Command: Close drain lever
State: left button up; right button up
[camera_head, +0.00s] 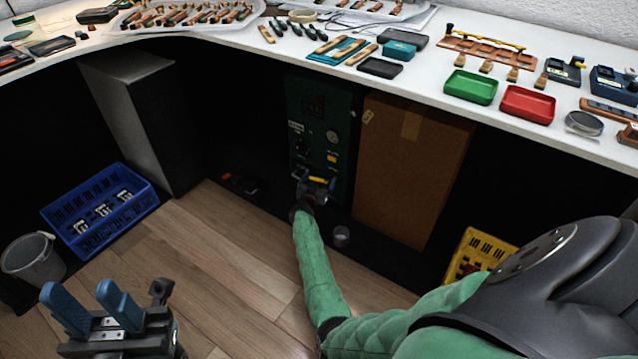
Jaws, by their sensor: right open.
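A dark green panel machine (318,120) stands under the bench, with a round gauge and a small yellow label on its front. A small yellow lever (319,180) shows low on it, roughly horizontal. My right gripper (314,187) is open at the lever, at the end of my green-sleeved arm. The lever lies at or between its fingertips; I cannot tell whether they touch. A small clear cup (341,237) stands on the dark floor strip below and to the right. My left gripper (90,307) is open and empty at the lower left, its blue fingers apart.
A cardboard box (405,165) stands close to the right of the machine. A blue crate (100,212), a grey bucket (33,258) and a yellow crate (480,252) are on the floor. The white bench (290,65) overhangs above. The wooden floor in the middle is clear.

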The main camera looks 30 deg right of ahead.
jog(key=shift+d, duration=0.1)
jog(key=shift+c, duration=0.4)
jog(key=c, duration=0.9)
jog(key=shift+w+r+p, duration=0.15)
jog(key=shift+r+p, duration=0.1)
jog(key=shift+p, duration=0.1)
jog(key=shift+w+m+g+h+p, duration=0.1)
jog(key=shift+m+g+h+p, duration=0.4)
jog(key=shift+m+g+p, duration=0.15)
jog(key=shift+d+f+m+g+h, duration=0.1)
jog(key=shift+d+m+g+h, duration=0.15)
jog(key=shift+m+g+h, duration=0.5)
jog(key=shift+d+g, duration=0.1)
jog(key=shift+g, duration=0.6)
